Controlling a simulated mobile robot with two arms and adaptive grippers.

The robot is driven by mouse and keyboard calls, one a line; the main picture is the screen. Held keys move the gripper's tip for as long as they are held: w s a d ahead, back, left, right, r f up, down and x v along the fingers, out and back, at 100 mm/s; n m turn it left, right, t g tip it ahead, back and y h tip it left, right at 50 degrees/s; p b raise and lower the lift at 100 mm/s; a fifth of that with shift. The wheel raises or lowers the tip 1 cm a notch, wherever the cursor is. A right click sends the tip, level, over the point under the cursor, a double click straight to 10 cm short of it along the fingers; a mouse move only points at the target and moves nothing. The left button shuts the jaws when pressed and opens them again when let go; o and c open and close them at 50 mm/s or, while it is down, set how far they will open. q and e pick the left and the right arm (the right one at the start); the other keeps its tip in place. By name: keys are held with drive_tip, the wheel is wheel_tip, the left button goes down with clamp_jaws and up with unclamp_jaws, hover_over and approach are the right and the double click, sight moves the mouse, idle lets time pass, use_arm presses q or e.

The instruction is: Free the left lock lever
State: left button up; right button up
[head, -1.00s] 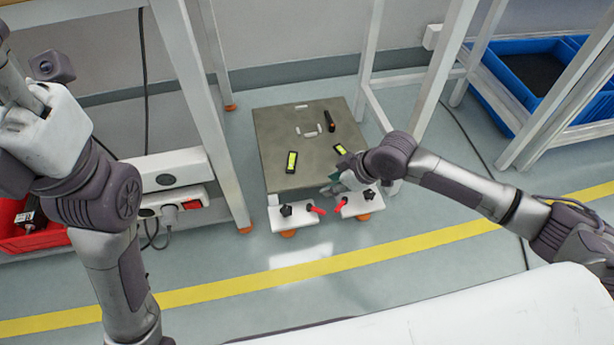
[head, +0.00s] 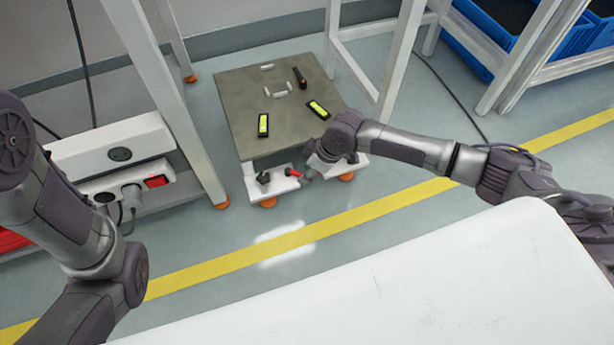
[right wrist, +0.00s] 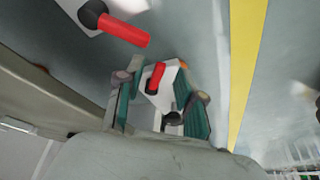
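The left lock lever (head: 292,172) is red with a black knob, on a white corner plate (head: 270,186) at the platform's near left. My right gripper (head: 308,173) is right beside its free end, reaching in from the right. In the right wrist view my right gripper (right wrist: 161,90) is open, with a finger on each side of the left lever (right wrist: 157,76); I cannot tell whether they touch it. The right lock lever (right wrist: 125,30) shows at the upper left there; in the head view my wrist hides it. My left gripper is out of view.
The grey platform (head: 240,100) carries two black-and-yellow items and a dark handle. White table legs (head: 187,130) stand to its left, and a white frame (head: 385,80) stands to its right. The floor in front, with a yellow line (head: 390,203), is clear.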

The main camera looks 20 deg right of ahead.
drive_tip(key=shift+w+a+f, duration=0.1)
drive_tip(key=shift+f, duration=0.2)
clamp_jaws()
